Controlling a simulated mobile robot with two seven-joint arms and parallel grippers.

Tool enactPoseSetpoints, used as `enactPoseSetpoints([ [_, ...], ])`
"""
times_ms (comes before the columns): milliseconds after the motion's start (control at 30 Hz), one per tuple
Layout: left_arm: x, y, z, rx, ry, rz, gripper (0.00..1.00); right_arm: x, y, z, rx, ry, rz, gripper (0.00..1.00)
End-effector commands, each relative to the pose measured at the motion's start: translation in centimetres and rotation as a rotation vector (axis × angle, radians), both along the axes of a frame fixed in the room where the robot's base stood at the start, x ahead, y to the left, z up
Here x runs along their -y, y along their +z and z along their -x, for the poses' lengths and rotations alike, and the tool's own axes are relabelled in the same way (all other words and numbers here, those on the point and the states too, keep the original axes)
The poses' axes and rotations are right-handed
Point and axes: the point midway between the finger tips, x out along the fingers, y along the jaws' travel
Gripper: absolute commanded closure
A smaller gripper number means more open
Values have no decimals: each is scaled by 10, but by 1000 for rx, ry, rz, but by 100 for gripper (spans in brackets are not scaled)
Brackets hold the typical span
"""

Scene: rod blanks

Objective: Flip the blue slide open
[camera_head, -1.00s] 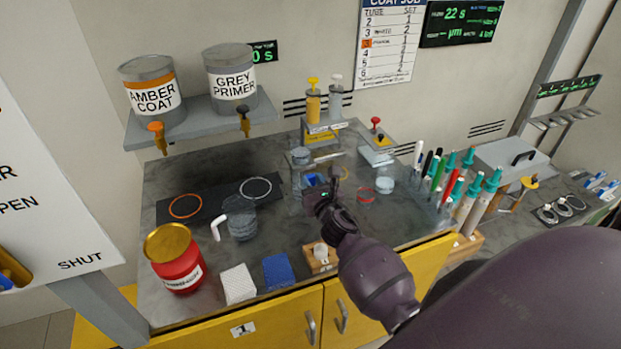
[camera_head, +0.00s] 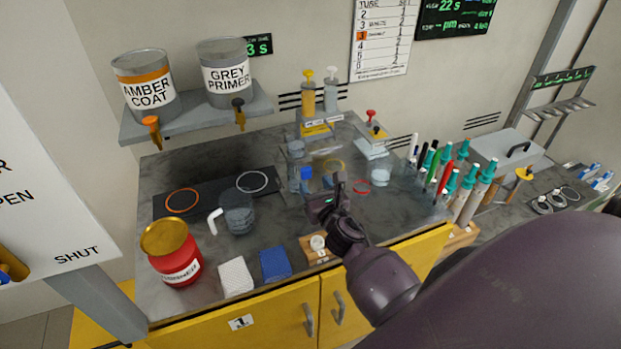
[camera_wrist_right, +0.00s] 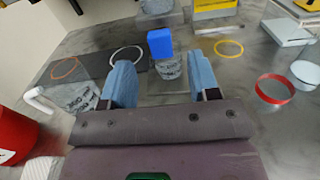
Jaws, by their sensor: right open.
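A small blue block (camera_head: 306,173), which looks like the blue slide, stands upright near the middle of the bench. In the right wrist view the blue block (camera_wrist_right: 160,43) sits at the top of a clear, lettered cylinder (camera_wrist_right: 168,67). I cannot tell whether it is open. My right gripper (camera_head: 325,193) is open and empty, in front of the block. In the wrist view its two blue-grey fingers (camera_wrist_right: 163,82) are spread, with the block beyond them and apart from both. My left gripper is not in view.
A clear mug (camera_head: 237,215) and a red tin (camera_head: 173,255) stand to the left. White (camera_head: 235,277) and blue (camera_head: 275,263) pads lie at the front. Several upright pens and tubes stand to the right. A board marked OPEN and SHUT (camera_head: 45,240) stands at far left.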

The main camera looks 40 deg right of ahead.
Motion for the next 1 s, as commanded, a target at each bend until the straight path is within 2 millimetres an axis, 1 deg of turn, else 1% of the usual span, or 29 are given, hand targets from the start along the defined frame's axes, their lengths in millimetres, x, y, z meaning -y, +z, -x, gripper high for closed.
enactPoseSetpoints([
  [33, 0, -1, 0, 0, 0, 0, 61, -2, -1, 10, -1, 0, 0, 45],
  [200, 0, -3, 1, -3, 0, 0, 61, -9, -1, 37, -1, 0, 0, 45],
  [400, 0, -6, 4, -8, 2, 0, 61, -14, -1, 56, 0, 0, -1, 45],
  [567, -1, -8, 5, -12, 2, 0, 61, -15, 0, 62, 0, 0, -1, 45],
  [1000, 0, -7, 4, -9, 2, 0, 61, -15, 0, 62, 0, 0, -1, 45],
])
